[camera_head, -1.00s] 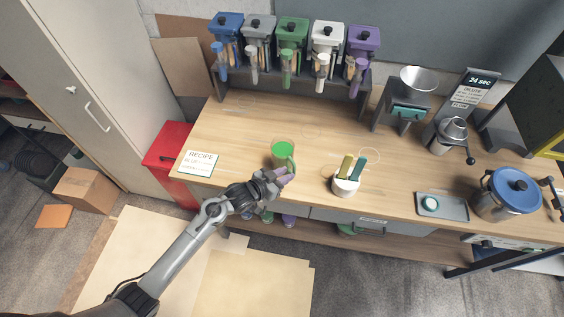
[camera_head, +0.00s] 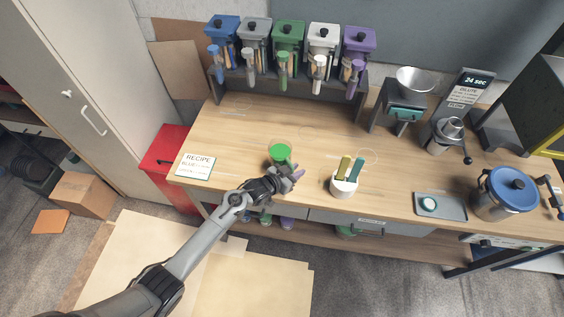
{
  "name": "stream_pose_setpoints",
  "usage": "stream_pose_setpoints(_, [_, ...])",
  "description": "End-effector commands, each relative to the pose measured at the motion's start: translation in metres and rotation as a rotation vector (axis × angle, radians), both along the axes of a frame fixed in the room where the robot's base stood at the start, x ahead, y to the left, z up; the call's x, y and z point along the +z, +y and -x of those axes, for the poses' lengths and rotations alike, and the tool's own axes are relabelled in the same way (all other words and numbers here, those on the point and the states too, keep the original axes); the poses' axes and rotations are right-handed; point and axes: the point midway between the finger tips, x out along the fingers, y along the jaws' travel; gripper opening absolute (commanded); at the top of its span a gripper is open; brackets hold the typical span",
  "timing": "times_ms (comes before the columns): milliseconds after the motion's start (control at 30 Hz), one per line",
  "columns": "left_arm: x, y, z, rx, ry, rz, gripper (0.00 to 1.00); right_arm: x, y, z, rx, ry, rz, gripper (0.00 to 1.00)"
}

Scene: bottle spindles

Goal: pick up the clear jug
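The clear jug (camera_head: 280,154), with green contents showing at its top, stands on the wooden workbench left of the white cup. My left gripper (camera_head: 296,176) is at the jug's near right side, by where its handle was visible. The gripper and wrist hide the jug's lower part and its handle. I cannot tell whether the fingers are open or shut, or whether they touch the handle. My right gripper is out of view.
A white cup (camera_head: 343,187) with colored sticks stands close to the right of the gripper. A recipe card (camera_head: 195,166) lies at the left. Colored dispensers (camera_head: 288,38) line the back. A grey tray (camera_head: 440,206) and blue-lidded pot (camera_head: 507,193) are at the right.

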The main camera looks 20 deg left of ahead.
Motion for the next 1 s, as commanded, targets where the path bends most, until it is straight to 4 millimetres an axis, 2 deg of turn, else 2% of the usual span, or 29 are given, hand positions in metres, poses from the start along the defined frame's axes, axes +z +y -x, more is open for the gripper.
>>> stream_pose_setpoints(167, [-0.0001,0.0001,0.0002,0.0,0.0,0.0,0.26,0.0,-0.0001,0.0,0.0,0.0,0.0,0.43])
stream_pose_setpoints(333, [-0.0003,0.0003,0.0003,0.0,0.001,0.0,0.0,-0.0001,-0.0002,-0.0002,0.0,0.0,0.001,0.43])
stream_pose_setpoints(1000, [-0.0005,0.0007,0.0005,0.001,0.002,-0.001,0.0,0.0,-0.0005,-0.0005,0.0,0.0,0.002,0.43])
